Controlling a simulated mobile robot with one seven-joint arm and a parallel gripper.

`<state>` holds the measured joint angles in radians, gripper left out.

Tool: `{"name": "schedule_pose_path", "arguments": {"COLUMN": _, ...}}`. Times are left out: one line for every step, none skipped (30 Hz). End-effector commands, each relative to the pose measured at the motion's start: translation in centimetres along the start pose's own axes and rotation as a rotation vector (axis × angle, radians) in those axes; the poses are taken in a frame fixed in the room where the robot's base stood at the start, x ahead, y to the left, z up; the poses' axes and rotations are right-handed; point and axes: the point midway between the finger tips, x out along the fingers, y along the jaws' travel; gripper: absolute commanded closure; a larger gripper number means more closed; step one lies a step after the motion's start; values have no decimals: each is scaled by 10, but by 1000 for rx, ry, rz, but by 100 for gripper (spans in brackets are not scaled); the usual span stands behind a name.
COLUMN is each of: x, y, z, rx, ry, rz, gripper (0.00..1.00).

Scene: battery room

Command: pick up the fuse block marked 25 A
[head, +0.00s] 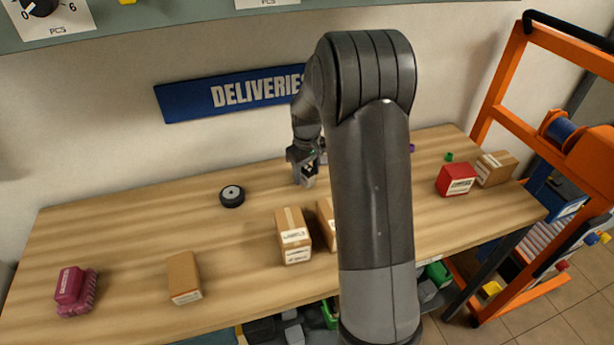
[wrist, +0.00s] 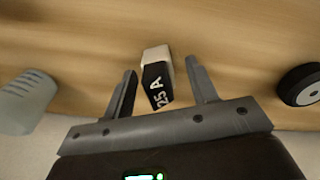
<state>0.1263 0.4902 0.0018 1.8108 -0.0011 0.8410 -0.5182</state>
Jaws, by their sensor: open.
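The fuse block (wrist: 157,78), black with a pale end and the white marking "25 A", shows in the wrist view. It is between the two fingers of my gripper (wrist: 160,66), with a visible gap on each side. My gripper is open and holds nothing. In the head view my gripper (head: 305,172) is low over the back middle of the wooden table (head: 130,228). There the block is too small and covered to make out clearly.
A black wheel (head: 232,196) lies left of my gripper; it also shows in the wrist view (wrist: 302,84). A grey rounded object (wrist: 27,102) is on the other side.

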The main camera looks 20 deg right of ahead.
Motion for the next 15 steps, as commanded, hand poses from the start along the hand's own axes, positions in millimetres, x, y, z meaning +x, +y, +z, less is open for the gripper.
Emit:
{"name": "schedule_pose_path", "arguments": {"x": 8, "y": 0, "z": 0, "rx": 0, "ry": -3, "rz": -1, "gripper": 47}}
{"name": "schedule_pose_path", "arguments": {"x": 10, "y": 0, "z": 0, "rx": 0, "ry": -3, "rz": -1, "gripper": 47}}
{"name": "schedule_pose_path", "arguments": {"x": 13, "y": 0, "z": 0, "rx": 0, "ry": -1, "rz": -1, "gripper": 47}}
{"name": "schedule_pose_path", "arguments": {"x": 15, "y": 0, "z": 0, "rx": 0, "ry": 0, "rz": 0, "gripper": 47}}
{"name": "schedule_pose_path", "arguments": {"x": 16, "y": 0, "z": 0, "rx": 0, "ry": 0, "rz": 0, "gripper": 47}}
{"name": "schedule_pose_path", "arguments": {"x": 16, "y": 0, "z": -1, "rx": 0, "ry": 1, "rz": 0, "gripper": 47}}
{"name": "schedule_pose_path", "arguments": {"x": 16, "y": 0, "z": -1, "rx": 0, "ry": 1, "rz": 0, "gripper": 47}}
{"name": "schedule_pose_path", "arguments": {"x": 16, "y": 0, "z": -1, "rx": 0, "ry": 1, "rz": 1, "gripper": 47}}
{"name": "schedule_pose_path", "arguments": {"x": 16, "y": 0, "z": -1, "rx": 0, "ry": 1, "rz": 1, "gripper": 47}}
{"name": "schedule_pose_path", "arguments": {"x": 16, "y": 0, "z": -1, "rx": 0, "ry": 1, "rz": 1, "gripper": 47}}
{"name": "schedule_pose_path", "arguments": {"x": 16, "y": 0, "z": -1, "rx": 0, "ry": 1, "rz": 0, "gripper": 47}}
{"name": "schedule_pose_path", "arguments": {"x": 16, "y": 0, "z": 0, "rx": 0, "ry": 1, "rz": 0, "gripper": 49}}
{"name": "schedule_pose_path", "arguments": {"x": 16, "y": 0, "z": -1, "rx": 0, "ry": 1, "rz": 0, "gripper": 51}}
{"name": "schedule_pose_path", "arguments": {"x": 16, "y": 0, "z": 0, "rx": 0, "ry": 1, "rz": 0, "gripper": 54}}
{"name": "schedule_pose_path", "arguments": {"x": 16, "y": 0, "z": 0, "rx": 0, "ry": 1, "rz": 0, "gripper": 57}}
